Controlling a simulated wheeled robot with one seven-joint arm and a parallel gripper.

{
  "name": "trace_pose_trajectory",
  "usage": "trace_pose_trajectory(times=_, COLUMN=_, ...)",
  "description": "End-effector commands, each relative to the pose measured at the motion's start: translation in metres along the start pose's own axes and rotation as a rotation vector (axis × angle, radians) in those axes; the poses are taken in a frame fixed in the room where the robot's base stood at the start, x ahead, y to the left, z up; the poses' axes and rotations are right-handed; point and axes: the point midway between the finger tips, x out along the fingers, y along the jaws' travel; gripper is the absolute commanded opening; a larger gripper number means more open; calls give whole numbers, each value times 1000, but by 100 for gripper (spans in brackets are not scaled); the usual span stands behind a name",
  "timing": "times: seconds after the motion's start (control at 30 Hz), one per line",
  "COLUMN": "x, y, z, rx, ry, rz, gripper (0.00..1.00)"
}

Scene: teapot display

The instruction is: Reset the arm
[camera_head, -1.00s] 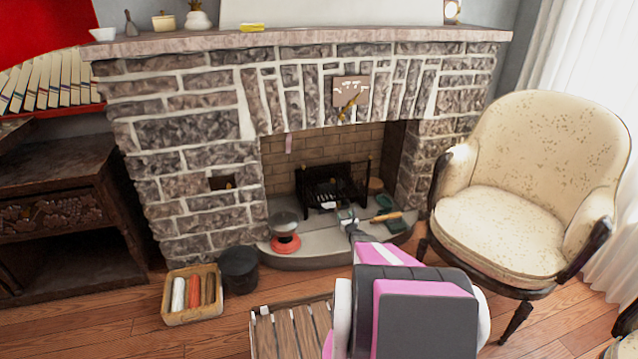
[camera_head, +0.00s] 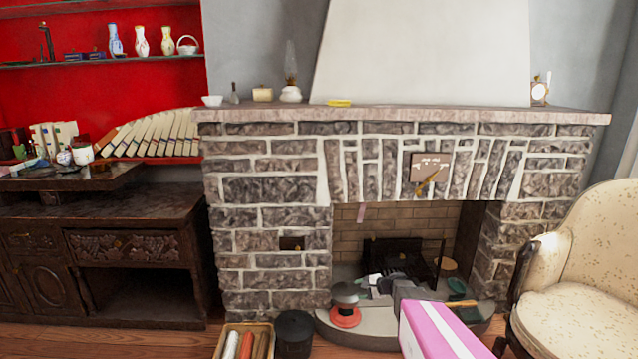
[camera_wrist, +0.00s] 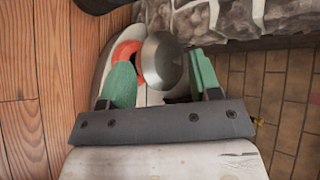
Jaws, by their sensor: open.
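My gripper (camera_wrist: 161,72) is open, with its two green fingers spread apart in the wrist view. A silver round-topped object (camera_wrist: 164,60) on an orange-red base (camera_wrist: 125,50) appears between the fingers there, and nothing looks gripped. In the head view this silver object (camera_head: 345,293) stands on the hearth (camera_head: 345,335), left of my gripper (camera_head: 374,284). My pink and grey arm reaches in from the bottom right and partly hides the hearth. I cannot tell from these views whether the fingers touch the object.
The stone fireplace (camera_head: 265,215) rises behind, with a black grate (camera_head: 395,258) inside. A cream armchair (camera_head: 585,270) stands close at the right. A black bucket (camera_head: 294,335) and a box (camera_head: 224,343) of rolls stand at the lower left. A dark cabinet (camera_head: 135,212) is at the left.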

Motion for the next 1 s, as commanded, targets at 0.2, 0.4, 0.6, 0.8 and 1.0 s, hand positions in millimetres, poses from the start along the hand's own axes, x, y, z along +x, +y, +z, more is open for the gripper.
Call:
trace_pose_trajectory(times=0.2, x=-48, y=26, z=102, rx=-345, ry=-30, rz=348, gripper=57)
trace_pose_trajectory(times=0.4, x=-106, y=51, z=165, rx=-631, ry=-43, rz=673, gripper=57)
trace_pose_trajectory(times=0.6, x=-161, y=66, z=200, rx=-834, ry=-40, rz=939, gripper=57)
trace_pose_trajectory(times=0.8, x=-185, y=69, z=209, rx=-911, ry=-33, rz=1055, gripper=57)
trace_pose_trajectory(times=1.0, x=-186, y=69, z=208, rx=-917, ry=-33, rz=1065, gripper=57)
